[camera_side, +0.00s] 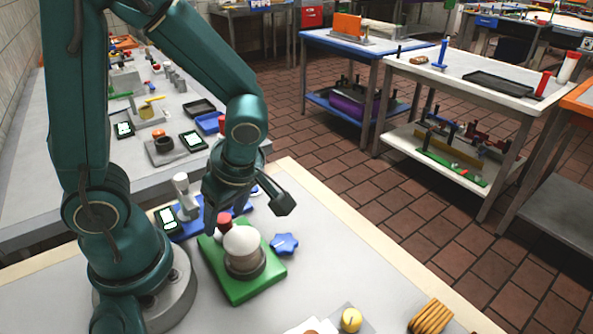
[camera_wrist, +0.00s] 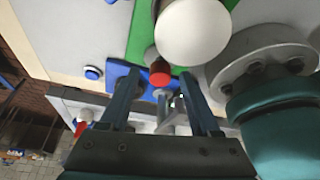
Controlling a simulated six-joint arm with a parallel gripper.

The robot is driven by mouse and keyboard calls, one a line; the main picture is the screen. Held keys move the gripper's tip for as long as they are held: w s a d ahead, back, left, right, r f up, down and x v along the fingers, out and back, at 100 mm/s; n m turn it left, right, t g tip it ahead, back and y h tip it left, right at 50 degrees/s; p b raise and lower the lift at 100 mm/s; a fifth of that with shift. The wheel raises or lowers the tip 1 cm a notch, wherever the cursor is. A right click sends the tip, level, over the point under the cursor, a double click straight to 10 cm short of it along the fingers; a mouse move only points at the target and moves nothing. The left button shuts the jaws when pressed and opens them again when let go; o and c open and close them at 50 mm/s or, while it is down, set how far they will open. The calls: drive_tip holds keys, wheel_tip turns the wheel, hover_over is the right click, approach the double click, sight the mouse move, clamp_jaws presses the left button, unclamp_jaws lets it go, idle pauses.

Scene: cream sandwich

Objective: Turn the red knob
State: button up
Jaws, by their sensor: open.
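The red knob (camera_side: 224,220) stands at the back of a green base (camera_side: 243,289), just behind a white ball (camera_side: 241,241) that rests on a brownish round holder (camera_side: 245,263). My gripper (camera_side: 214,212) points down close beside the knob. In the wrist view the red knob (camera_wrist: 160,73) appears between the tips of my two open fingers (camera_wrist: 158,80), with a gap on each side. The white ball (camera_wrist: 193,30) is just past the tips. I cannot tell how far the fingertips are from the knob in depth.
A blue star-shaped piece (camera_side: 284,243) lies right of the green base. A blue plate with a dark device (camera_side: 168,219) sits behind it. A yellow round item (camera_side: 351,319) and stacked tan biscuits (camera_side: 431,316) are at the front. The right side of the table is clear.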

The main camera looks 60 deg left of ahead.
clamp_jaws()
drive_tip(key=shift+m, duration=0.3)
drive_tip(key=shift+s+m+t, duration=0.1)
drive_tip(key=shift+m+t, duration=0.5)
drive_tip(key=shift+m, duration=0.8)
drive_tip(key=shift+s+m+t, duration=0.1)
drive_tip(key=shift+m+t, duration=0.5)
drive_tip(key=shift+m, duration=0.8)
unclamp_jaws()
